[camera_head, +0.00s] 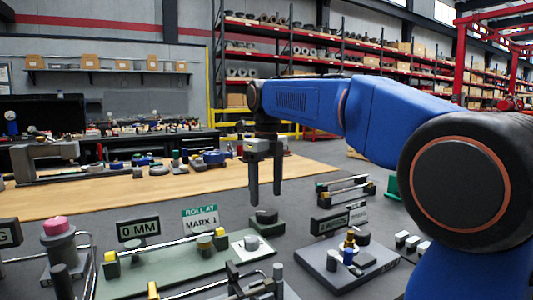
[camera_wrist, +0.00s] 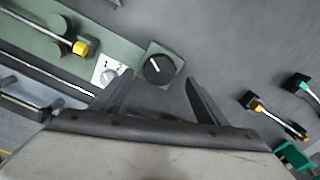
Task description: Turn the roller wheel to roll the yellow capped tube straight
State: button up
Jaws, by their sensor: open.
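A metal tube with yellow caps (camera_head: 165,246) lies along a green base at the front of the table. Its yellow-capped end also shows in the wrist view (camera_wrist: 80,47), at upper left. A dark round wheel (camera_head: 265,216) sits on a green block at the right end of this base. In the wrist view the wheel (camera_wrist: 158,69) has a white line on top and lies between the fingertips in the picture. My gripper (camera_head: 265,201) is open, points down and is empty above the wheel; I cannot tell the exact gap.
An "0 MM" display (camera_head: 138,228) and a "ROLL AT MARK 1" sign (camera_head: 200,218) stand behind the tube. A white plate with a small knob (camera_head: 251,243) is beside the wheel. A grey block with small fittings (camera_head: 350,265) stands to the right.

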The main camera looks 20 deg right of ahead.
aim_at(266, 211)
notch_tip(266, 211, up, 13)
jog(key=shift+f, duration=0.2)
jog(key=shift+s, duration=0.1)
dwell(0.4)
